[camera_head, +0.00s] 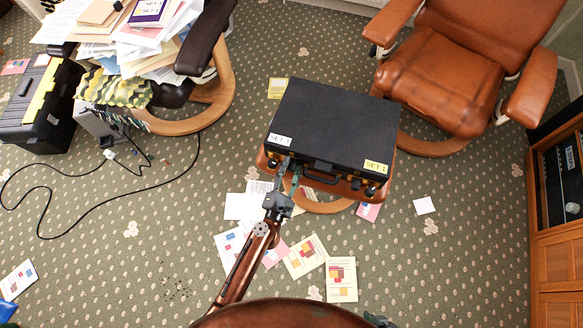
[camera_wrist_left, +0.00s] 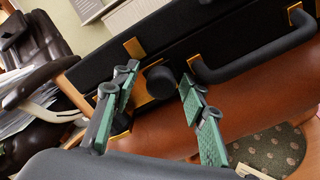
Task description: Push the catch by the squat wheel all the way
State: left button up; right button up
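A black briefcase (camera_head: 330,125) lies flat on a brown leather footstool (camera_head: 262,160), its handle (camera_head: 322,178) toward me. Its front has brass-coloured fittings near both ends. In the left wrist view, a squat round black knob (camera_wrist_left: 160,82) stands out from a brass plate (camera_wrist_left: 140,97) left of the handle (camera_wrist_left: 255,55). My left gripper (camera_head: 290,168) is at the left part of the case front. In the left wrist view its green-padded fingers (camera_wrist_left: 157,88) are spread either side of the knob, with visible gaps. I cannot clearly make out the catch.
Papers (camera_head: 305,256) lie on the carpet below the footstool. A brown leather armchair (camera_head: 440,85) stands at the right, and a paper-covered chair (camera_head: 205,45) at the left. A black cable (camera_head: 95,213) crosses the left floor. A wooden cabinet (camera_head: 555,255) is at the far right.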

pick_arm(q)
jog(key=shift+s+a, duration=0.15)
jog(key=shift+s, duration=0.35)
jog(key=v, duration=1.1)
